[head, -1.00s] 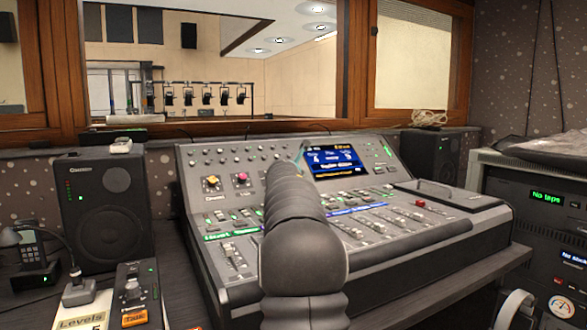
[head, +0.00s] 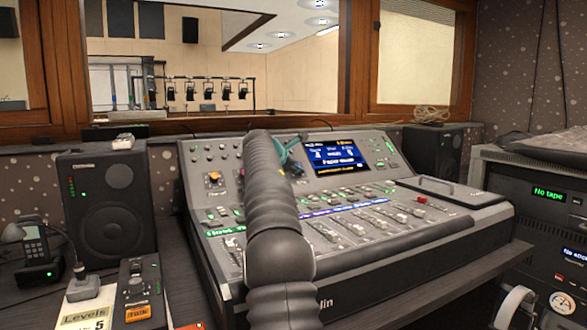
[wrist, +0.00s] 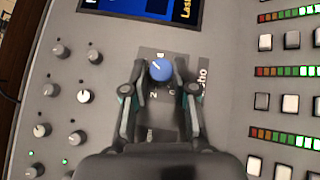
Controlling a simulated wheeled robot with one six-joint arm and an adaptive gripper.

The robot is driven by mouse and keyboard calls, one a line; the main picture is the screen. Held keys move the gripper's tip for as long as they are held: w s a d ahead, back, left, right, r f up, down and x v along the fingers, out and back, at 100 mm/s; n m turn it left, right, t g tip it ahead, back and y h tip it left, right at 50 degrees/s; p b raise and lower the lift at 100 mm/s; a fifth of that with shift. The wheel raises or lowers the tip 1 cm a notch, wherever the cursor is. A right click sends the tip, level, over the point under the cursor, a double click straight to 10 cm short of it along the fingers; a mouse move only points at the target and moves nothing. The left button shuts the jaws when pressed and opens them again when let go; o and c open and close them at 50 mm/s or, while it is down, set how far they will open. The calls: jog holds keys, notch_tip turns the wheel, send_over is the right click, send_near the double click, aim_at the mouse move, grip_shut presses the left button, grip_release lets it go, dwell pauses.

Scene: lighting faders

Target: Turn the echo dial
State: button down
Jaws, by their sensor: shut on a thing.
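The echo dial (wrist: 160,70) is a round blue knob with a pale pointer line in the wrist view. It sits on a dark panel patch, with part of the word "Echo" printed beside it. My gripper (wrist: 164,88) has its two dark, teal-marked fingers on either side of the dial and is shut on it. In the head view my gripper (head: 291,148) is over the upper middle of the mixing console, left of its screen, and my arm hides much of the panel there.
The grey mixing console (head: 345,270) carries many faders and small knobs. An orange dial (head: 214,179) stands left of my arm. The blue screen (head: 336,155) is close on the right. A speaker (head: 105,196) and a talk box (head: 137,290) stand to the left.

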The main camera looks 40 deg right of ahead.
jog(key=shift+w+a+r, duration=0.25)
jog(key=shift+r, duration=0.05)
jog(key=c, duration=1)
grip_release()
jog(key=shift+w, duration=0.1)
jog(key=shift+o, duration=0.4)
jog(key=shift+w+a, duration=0.1)
jog(key=shift+a, duration=0.1)
jog(key=shift+s+d+f, duration=0.15)
jog(key=shift+s+d, duration=0.05)
jog(key=shift+s, duration=0.05)
jog(key=v, duration=1.2)
